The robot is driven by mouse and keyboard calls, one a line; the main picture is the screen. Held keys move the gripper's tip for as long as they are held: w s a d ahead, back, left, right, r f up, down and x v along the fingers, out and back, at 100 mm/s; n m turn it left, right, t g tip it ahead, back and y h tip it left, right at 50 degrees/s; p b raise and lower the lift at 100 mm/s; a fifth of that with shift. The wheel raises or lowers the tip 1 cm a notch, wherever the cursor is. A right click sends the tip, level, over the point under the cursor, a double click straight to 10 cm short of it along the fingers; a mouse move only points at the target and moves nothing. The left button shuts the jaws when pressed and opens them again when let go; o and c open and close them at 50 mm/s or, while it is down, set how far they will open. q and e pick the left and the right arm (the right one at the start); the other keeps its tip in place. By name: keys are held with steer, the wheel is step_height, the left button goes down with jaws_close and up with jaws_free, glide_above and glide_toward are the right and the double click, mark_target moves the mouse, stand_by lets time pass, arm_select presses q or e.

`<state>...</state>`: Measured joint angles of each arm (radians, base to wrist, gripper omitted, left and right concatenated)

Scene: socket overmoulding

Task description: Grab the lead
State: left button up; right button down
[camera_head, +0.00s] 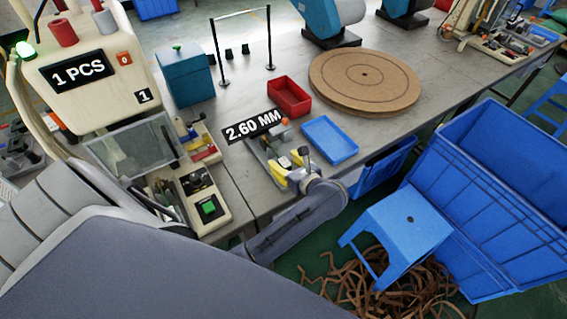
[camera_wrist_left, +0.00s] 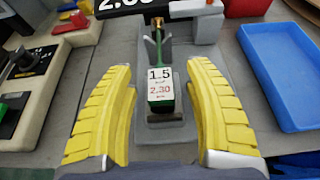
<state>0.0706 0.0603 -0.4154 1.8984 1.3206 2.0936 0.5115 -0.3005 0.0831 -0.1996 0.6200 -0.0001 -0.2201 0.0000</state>
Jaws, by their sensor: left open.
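My left gripper (camera_head: 284,168) is at the front of the bench, over a small grey fixture (camera_head: 262,150). In the left wrist view its two yellow fingers (camera_wrist_left: 160,70) are spread wide with a gap on both sides. I cannot make out for sure which part is the lead. My right gripper is not in view.
A blue tray (camera_head: 329,139) lies right of the fixture, and a red bin (camera_head: 289,97) behind it. A round brown board (camera_head: 365,80) lies farther right. A machine with a green button (camera_head: 208,208) stands left. Brown strips (camera_head: 400,287) lie tangled under a blue stool (camera_head: 404,222).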

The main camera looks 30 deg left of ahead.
arm_select(q)
jaws_close()
stand_by(0.5)
